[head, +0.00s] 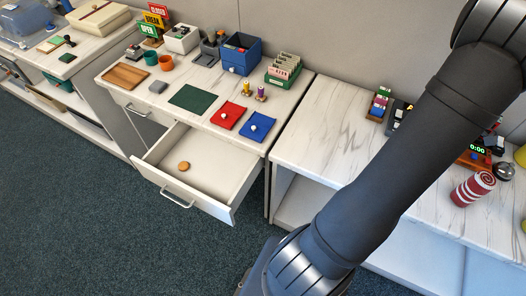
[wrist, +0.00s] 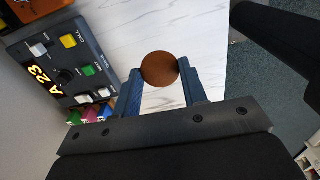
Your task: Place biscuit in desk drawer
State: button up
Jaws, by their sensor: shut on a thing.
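In the wrist view, my gripper (wrist: 160,74) is shut on a round brown disc (wrist: 160,68), which looks like a biscuit. It is held between the two blue fingertips over a white marbled surface; I cannot tell how high above it. My gripper is out of sight in the head view. The desk drawer (head: 228,192) is pulled open there, left of the middle. A round tan biscuit (head: 184,166) lies flat on the drawer floor.
A dark call panel (wrist: 62,62) with buttons and "A 23" is left of my gripper. A striped can (head: 472,188) lies tilted at right. Most of the drawer floor is clear.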

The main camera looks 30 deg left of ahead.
jog(key=r, duration=0.1)
jog(key=a+r, duration=0.1)
jog(key=shift+w+r, duration=0.1)
jog(key=shift+r, duration=0.2)
jog(key=w+a+n, duration=0.1)
jog(key=a+n, duration=0.2)
jog(key=a, duration=1.2)
jog(key=n, duration=1)
send_over(214, 188)
notch_tip(214, 188, down, 28)
jog(key=shift+w+d+f, duration=0.1)
jog(key=shift+f, duration=2.1)
jog(key=shift+f, duration=0.2)
